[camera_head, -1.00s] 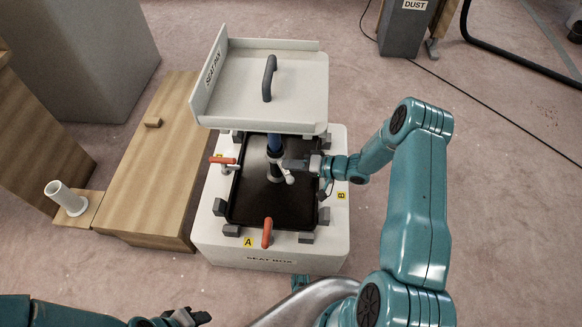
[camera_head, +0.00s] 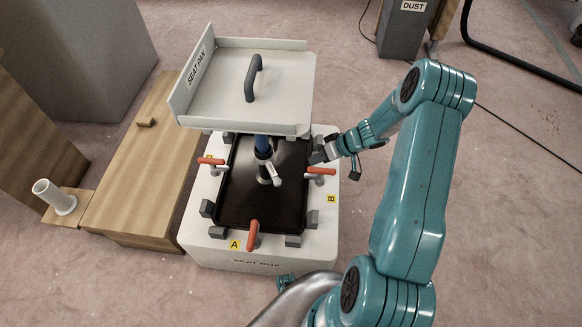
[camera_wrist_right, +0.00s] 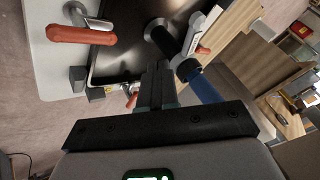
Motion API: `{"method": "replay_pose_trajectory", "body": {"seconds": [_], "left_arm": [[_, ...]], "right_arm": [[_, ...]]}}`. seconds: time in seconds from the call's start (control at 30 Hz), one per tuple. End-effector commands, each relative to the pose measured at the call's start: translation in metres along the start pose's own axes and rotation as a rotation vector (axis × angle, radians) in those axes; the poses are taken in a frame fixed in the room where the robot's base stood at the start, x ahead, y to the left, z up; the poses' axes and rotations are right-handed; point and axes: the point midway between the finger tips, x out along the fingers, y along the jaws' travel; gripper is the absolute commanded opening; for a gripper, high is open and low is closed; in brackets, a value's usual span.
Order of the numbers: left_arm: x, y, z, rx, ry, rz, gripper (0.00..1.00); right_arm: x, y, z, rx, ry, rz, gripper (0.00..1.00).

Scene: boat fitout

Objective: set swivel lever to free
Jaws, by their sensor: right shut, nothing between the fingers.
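The swivel lever (camera_head: 275,177) is a short pale lever on a dark collar. The collar sits around the blue post (camera_head: 262,142) under the seat pan (camera_head: 245,95). The lever points down and slightly right in the head view. In the right wrist view the lever (camera_wrist_right: 204,26) stands beside the collar, with the blue post (camera_wrist_right: 206,88) below it. My right gripper (camera_head: 320,155) is shut and empty, right of the post and apart from the lever. Its closed fingers show in the right wrist view (camera_wrist_right: 156,88).
The white seat box (camera_head: 192,232) has a black recessed top (camera_head: 290,205). Orange toggle handles stand at A (camera_head: 253,235), near B (camera_head: 320,171) and at the left edge (camera_head: 210,161), with grey blocks around the rim. A wooden bench (camera_head: 130,185) stands left. Open floor lies right.

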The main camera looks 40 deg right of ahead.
Motion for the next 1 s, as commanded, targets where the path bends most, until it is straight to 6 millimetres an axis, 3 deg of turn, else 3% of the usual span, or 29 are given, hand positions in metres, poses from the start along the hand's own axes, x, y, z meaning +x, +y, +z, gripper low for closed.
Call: {"method": "replay_pose_trajectory", "body": {"seconds": [0.5,0.7,1.0], "left_arm": [[0.048,-0.017,-0.001,0.0,0.0,0.0,0.43],[0.06,-0.022,-0.001,0.0,0.0,0.0,0.43],[0.063,-0.023,-0.001,0.0,0.0,0.0,0.43]], "right_arm": [[0.102,0.002,0.003,0.001,0.0,-0.004,0.0],[0.109,-0.025,-0.002,-0.002,0.001,-0.004,0.0],[0.11,-0.036,-0.004,0.0,0.001,-0.003,0.0]]}}
